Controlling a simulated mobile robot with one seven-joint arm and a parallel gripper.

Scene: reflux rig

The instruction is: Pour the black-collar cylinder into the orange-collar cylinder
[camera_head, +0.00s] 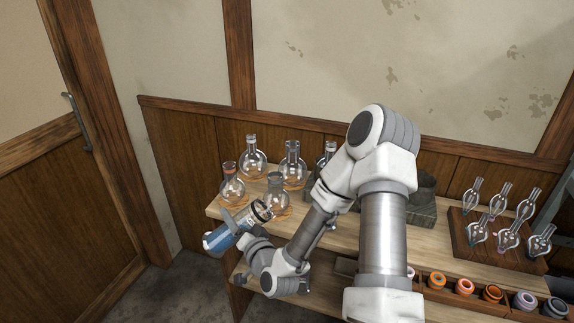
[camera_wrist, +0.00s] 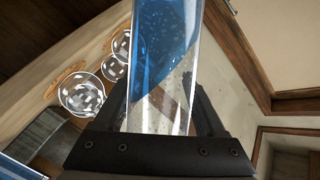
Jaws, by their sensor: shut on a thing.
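My gripper (camera_wrist: 163,98) is shut on a clear glass cylinder (camera_wrist: 165,65) holding blue liquid, with a finger on each side. In the head view the held cylinder (camera_head: 236,228) is strongly tilted beyond the bench's left end. Its mouth end, with a dark ring that looks like the black collar, points up and right, and the blue liquid lies toward its lower left end. I cannot make out the orange-collar cylinder in either view; my arm covers part of the bench. A blue, pale-edged thing (camera_wrist: 18,170) shows at the wrist view's lower left corner; I cannot tell what it is.
Several round flasks, including a red-necked one (camera_head: 232,187) and a nearer one (camera_head: 277,193), stand close behind the held cylinder. A dark rack (camera_head: 500,258) of glass bulbs stands at right. Coloured rings (camera_head: 464,287) sit below the front edge. Floor is free at left.

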